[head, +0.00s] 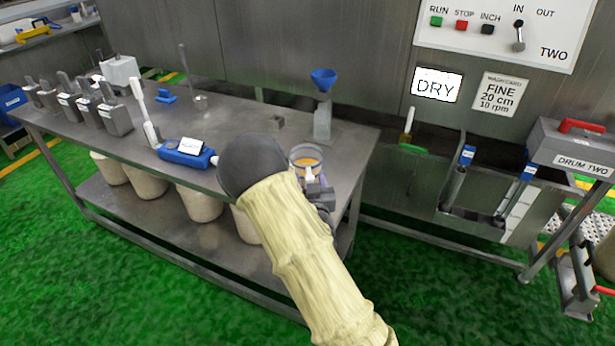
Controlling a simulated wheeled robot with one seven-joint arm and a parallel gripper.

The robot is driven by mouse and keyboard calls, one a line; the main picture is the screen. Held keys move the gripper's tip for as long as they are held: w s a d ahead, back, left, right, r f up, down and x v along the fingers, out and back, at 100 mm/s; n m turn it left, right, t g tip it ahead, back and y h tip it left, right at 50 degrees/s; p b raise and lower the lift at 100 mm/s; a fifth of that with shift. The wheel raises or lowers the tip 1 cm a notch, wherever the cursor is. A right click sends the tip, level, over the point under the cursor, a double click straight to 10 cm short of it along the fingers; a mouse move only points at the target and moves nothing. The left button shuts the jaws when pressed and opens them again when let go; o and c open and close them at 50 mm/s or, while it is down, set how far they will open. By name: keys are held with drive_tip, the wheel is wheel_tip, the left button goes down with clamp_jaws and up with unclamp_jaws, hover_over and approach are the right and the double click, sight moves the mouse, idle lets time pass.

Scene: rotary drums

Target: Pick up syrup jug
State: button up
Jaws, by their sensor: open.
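A clear jug (306,153) with amber liquid stands near the right end of the steel table; I take it to be the syrup jug. My arm reaches up from the bottom of the head view, and its dark round joint hides the area left of the jug. My gripper (312,179) is at the near side of the jug, partly overlapping its lower part in the picture. The gripper is open. Whether its fingers touch the jug or stand around it cannot be told from this angle.
Pale buckets (199,203) sit on the lower shelf. Drum two's equipment (570,148) stands at right.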

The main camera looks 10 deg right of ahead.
drive_tip(key=shift+w+d, duration=0.15)
drive_tip(key=shift+w, duration=0.9)
drive_tip(key=shift+r, duration=0.1)
clamp_jaws()
